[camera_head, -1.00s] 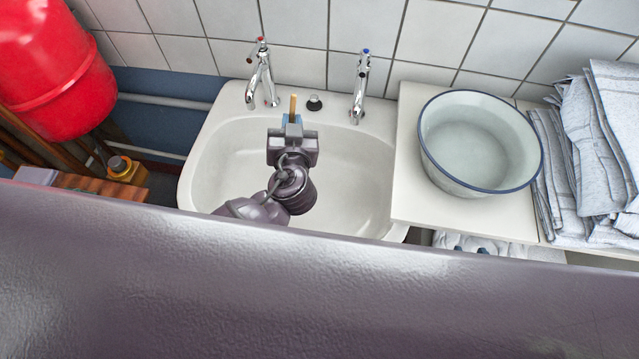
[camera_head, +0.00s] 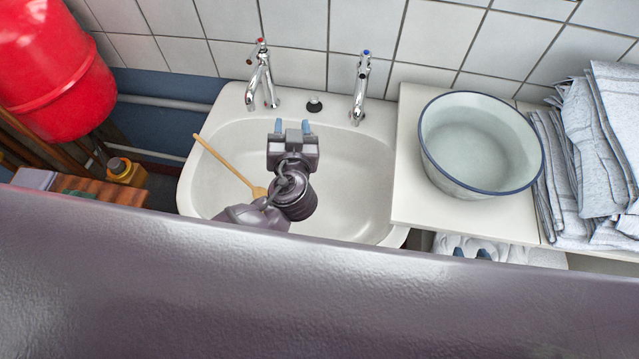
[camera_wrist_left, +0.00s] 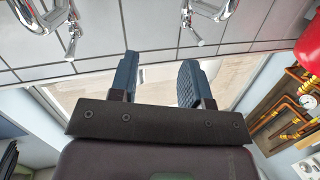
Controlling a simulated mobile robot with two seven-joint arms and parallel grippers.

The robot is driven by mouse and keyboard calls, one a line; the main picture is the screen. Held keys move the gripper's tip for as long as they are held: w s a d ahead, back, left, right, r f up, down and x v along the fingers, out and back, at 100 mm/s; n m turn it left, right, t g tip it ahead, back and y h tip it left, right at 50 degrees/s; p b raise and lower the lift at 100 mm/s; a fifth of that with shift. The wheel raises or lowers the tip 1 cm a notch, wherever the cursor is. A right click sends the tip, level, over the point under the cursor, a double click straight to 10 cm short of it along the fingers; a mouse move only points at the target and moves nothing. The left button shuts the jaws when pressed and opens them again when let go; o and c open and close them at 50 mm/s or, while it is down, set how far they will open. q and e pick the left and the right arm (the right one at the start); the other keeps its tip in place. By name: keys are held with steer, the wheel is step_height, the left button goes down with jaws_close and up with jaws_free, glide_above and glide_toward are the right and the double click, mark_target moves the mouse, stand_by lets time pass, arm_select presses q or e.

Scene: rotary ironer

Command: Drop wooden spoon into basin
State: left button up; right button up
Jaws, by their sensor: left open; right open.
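The wooden spoon (camera_head: 228,165) lies slanted in the white basin (camera_head: 345,190) with taps. Its handle end reaches the left rim, and its head is at lower left of my left gripper, partly hidden by my arm. My left gripper (camera_head: 292,127) is over the basin, open and empty, its blue fingertips apart. In the left wrist view my left gripper (camera_wrist_left: 160,80) also shows open with nothing between the fingers. Only the blue fingertips of my right gripper (camera_head: 471,253) show, apart, at the lower edge of the side shelf.
Two taps, one red-topped (camera_head: 262,78) and one blue-topped (camera_head: 361,85), stand at the basin's back. A blue-rimmed enamel bowl (camera_head: 450,180) sits on the shelf at right, beside folded grey cloths (camera_head: 590,130). A red tank (camera_head: 50,70) hangs at left.

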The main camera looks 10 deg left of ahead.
arm_select(q)
steer(key=b+v, duration=0.1)
steer(key=v, duration=0.9)
steer(key=shift+b, duration=0.4)
arm_select(e)
steer(key=shift+w+f, duration=0.35)
steer(key=shift+f, duration=0.25)
steer(key=shift+s+f, duration=0.1)
